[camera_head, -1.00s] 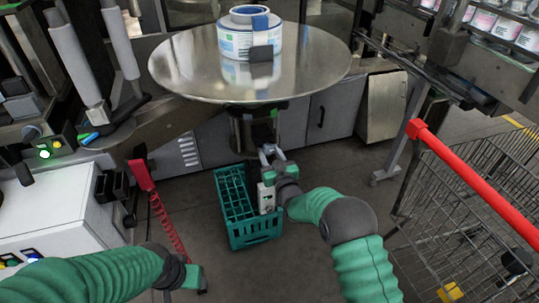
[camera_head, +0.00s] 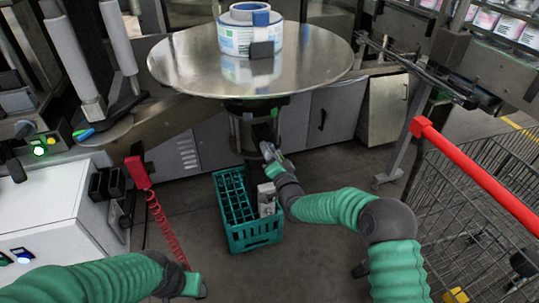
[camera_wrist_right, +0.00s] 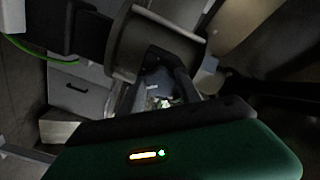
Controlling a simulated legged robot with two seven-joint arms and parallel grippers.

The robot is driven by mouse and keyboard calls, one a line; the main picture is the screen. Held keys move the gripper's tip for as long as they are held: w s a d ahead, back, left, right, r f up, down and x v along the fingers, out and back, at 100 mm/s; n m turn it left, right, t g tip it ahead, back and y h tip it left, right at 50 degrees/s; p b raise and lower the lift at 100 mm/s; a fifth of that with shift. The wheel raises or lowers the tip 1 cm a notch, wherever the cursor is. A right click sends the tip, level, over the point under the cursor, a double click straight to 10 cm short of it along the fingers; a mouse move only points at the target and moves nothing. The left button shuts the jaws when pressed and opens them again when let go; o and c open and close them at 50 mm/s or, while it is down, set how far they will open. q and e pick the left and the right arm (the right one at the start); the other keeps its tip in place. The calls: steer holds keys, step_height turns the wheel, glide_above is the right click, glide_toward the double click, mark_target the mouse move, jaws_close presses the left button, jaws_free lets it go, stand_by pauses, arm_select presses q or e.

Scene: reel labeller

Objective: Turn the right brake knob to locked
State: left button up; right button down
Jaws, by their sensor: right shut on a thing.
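The round steel turntable (camera_head: 230,78) stands on a dark column (camera_head: 240,130) in the middle of the head view. A small dark knob (camera_head: 262,133) shows on the front right of the column, mostly hidden behind my right gripper. My right gripper (camera_head: 268,151) reaches up to it from below and is shut on it. The knob's marking cannot be read. In the right wrist view, my gripper fingers (camera_wrist_right: 163,82) reach towards the dark cylindrical column part (camera_wrist_right: 150,45). My left gripper (camera_head: 193,286) hangs low at bottom left, away from the column; its jaws are unclear.
A green crate (camera_head: 256,236) with a pale carton stands on the floor below my right gripper. A white and blue reel (camera_head: 248,40) lies on the turntable. A shopping trolley with a red handle (camera_head: 470,175) stands at right. A red coiled cord (camera_head: 165,225) hangs at left.

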steer(key=m+b, duration=0.2)
steer(key=m, duration=0.4)
steer(key=m+b, duration=0.3)
steer(key=m, duration=0.3)
steer(key=f+m+b, duration=0.1)
steer(key=m+b, duration=0.1)
steer(key=m, duration=0.5)
steer(key=shift+s+b, duration=0.1)
steer(key=shift+b, duration=0.3)
steer(key=shift+r+m, duration=0.1)
steer(key=shift+m, duration=0.2)
steer(key=c, duration=1.3)
jaws_free()
steer(key=o, duration=0.5)
steer(key=shift+r, duration=0.15)
steer(key=shift+c, duration=0.2)
steer(key=shift+r, duration=0.1)
